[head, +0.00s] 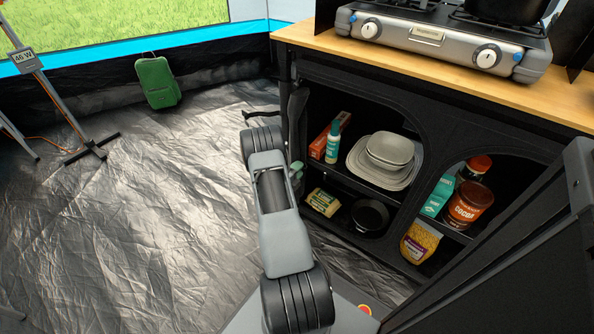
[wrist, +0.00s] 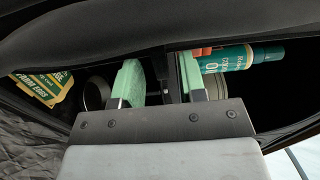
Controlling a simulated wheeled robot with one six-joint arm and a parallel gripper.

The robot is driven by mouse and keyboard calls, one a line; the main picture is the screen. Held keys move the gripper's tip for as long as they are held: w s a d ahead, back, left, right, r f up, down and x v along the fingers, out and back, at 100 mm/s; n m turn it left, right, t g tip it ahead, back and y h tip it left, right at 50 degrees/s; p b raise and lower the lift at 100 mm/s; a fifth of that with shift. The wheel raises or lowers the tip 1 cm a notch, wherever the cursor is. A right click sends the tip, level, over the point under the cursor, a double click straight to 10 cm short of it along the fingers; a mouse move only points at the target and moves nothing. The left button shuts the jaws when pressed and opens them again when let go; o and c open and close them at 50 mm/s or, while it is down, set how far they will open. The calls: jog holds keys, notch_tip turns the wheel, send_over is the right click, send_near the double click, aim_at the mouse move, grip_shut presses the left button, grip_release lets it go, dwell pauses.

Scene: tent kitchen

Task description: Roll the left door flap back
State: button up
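The black fabric cupboard (head: 470,120) stands under the wooden worktop. Its left compartment is uncovered, with the contents showing. A narrow dark strip of fabric (head: 297,110), which looks like the left door flap, hangs bunched at the left front post. In the wrist view a dark fabric band (wrist: 120,25) crosses the top; I cannot tell if it is this flap. My gripper (head: 297,172) is at the lower left edge of the opening, mostly hidden behind my arm. In the wrist view its green-padded fingers (wrist: 160,80) are apart, with no fabric clearly held between them.
The left compartment holds bowls (head: 390,150), a teal bottle (head: 333,142), an egg carton (head: 323,202) and a dark pan (head: 370,214). A stove (head: 445,38) stands above. A dark panel (head: 500,270) rises at right.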

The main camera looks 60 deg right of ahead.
jog(key=a+p, duration=0.4)
jog(key=a, duration=0.9)
jog(key=shift+a, duration=0.25)
jog(key=shift+w, duration=0.1)
jog(key=s+a+r+m+g+y+p, duration=0.1)
jog(key=a+r+m+g+y+p, duration=0.25)
jog(key=r+m+p, duration=0.95)
jog(key=s+a+r+m+g+y+p, duration=0.1)
jog(key=a+r+m+g+y+p, duration=0.4)
jog(key=r, duration=1.6)
jog(key=s+a+r+m+t+y+p, duration=0.2)
jog(key=a+r+m+t+y+p, duration=0.3)
jog(key=a+r+m, duration=0.4)
jog(key=s+a+r+m+t+y+p, duration=0.2)
jog(key=a+r+m+t+y+p, duration=0.2)
jog(key=a+r+m+t+p, duration=0.3)
jog(key=a+r+m+p, duration=0.1)
jog(key=a+r, duration=0.1)
jog(key=r, duration=0.4)
jog(key=a+r+m+p, duration=0.1)
jog(key=a+r+p, duration=0.1)
jog(key=r, duration=0.5)
jog(key=shift+a+r+y, duration=0.15)
jog(key=shift+a+y, duration=0.2)
jog(key=shift+a, duration=0.45)
